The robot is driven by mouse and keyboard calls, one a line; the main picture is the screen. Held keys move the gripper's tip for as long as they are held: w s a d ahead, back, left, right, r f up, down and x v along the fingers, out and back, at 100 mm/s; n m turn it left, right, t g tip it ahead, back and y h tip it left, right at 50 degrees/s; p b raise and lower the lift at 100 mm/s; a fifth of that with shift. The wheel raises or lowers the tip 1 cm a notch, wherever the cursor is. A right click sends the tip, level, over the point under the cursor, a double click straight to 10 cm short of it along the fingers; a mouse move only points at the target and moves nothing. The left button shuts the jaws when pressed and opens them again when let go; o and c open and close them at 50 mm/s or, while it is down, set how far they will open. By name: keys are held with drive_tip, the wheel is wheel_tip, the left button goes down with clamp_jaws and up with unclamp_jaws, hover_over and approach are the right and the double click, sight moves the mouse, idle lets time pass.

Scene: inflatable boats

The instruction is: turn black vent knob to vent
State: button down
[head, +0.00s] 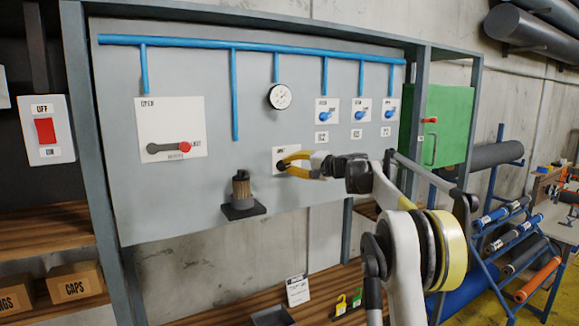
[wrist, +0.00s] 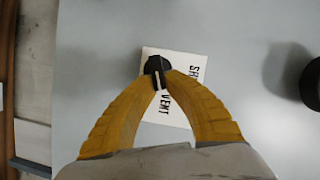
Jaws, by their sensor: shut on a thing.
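The black vent knob (wrist: 154,65) sits on a small white plate (wrist: 187,64) on the grey panel. The plate's printed words read VENT and, partly hidden, what looks like SHUT. My gripper (wrist: 159,78) has its two yellow fingers closed on the knob from either side. A pale pointer line on the knob runs down the picture between the fingertips, beside the word VENT. In the head view, my gripper (head: 281,166) reaches in from the right to the plate (head: 278,153), and the fingers mostly cover the knob.
Blue knobs (head: 359,115) are at upper right. A brown ribbed cylinder (head: 241,187) stands on a black shelf left of my gripper. A green box (head: 447,122) is at right.

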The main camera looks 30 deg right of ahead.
drive_tip(key=c, duration=1.4)
unclamp_jaws()
drive_tip(key=v, duration=1.2)
drive_tip(key=shift+w, duration=0.1)
